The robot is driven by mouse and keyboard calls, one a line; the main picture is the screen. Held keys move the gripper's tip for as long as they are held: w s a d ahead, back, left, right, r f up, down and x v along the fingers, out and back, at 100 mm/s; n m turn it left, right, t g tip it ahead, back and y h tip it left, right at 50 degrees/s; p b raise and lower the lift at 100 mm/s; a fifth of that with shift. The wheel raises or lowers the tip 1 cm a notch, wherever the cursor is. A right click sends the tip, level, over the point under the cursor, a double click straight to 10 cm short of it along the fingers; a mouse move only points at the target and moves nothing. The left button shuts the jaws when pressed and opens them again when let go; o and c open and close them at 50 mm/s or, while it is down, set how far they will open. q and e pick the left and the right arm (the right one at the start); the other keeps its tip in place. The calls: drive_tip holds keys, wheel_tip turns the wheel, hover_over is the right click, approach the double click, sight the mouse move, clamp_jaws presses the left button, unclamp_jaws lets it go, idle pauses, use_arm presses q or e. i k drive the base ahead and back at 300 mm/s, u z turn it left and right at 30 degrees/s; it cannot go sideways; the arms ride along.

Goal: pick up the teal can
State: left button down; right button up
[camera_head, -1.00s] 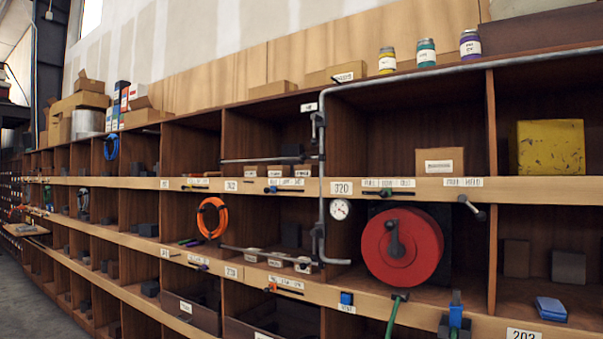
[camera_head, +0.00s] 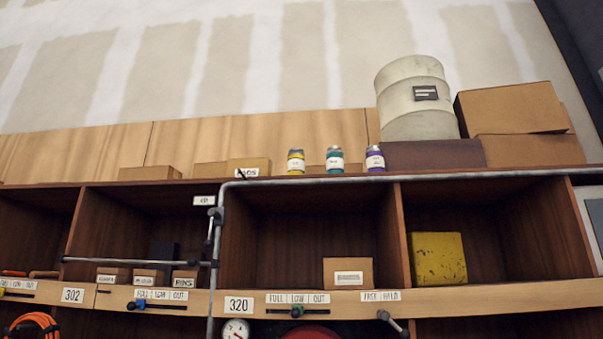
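The teal can (camera_head: 335,160) stands upright on top of the shelf unit, with a white label on its front. It is the middle one of three small cans. A yellow can (camera_head: 296,162) stands to its left and a purple can (camera_head: 375,159) to its right, with small gaps between them. Neither of my grippers shows in the head view.
A grey pipe (camera_head: 480,173) runs along the shelf's top front edge, below the cans, and turns down at the left. Cardboard boxes (camera_head: 248,167) stand left of the cans. A large pale drum (camera_head: 415,98) and more boxes (camera_head: 510,108) stand at the right.

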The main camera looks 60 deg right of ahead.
sight(334, 156)
drive_tip(key=i, duration=1)
drive_tip(key=z, duration=3.75)
drive_tip(key=k, duration=0.25)
drive_tip(key=u, duration=1.15)
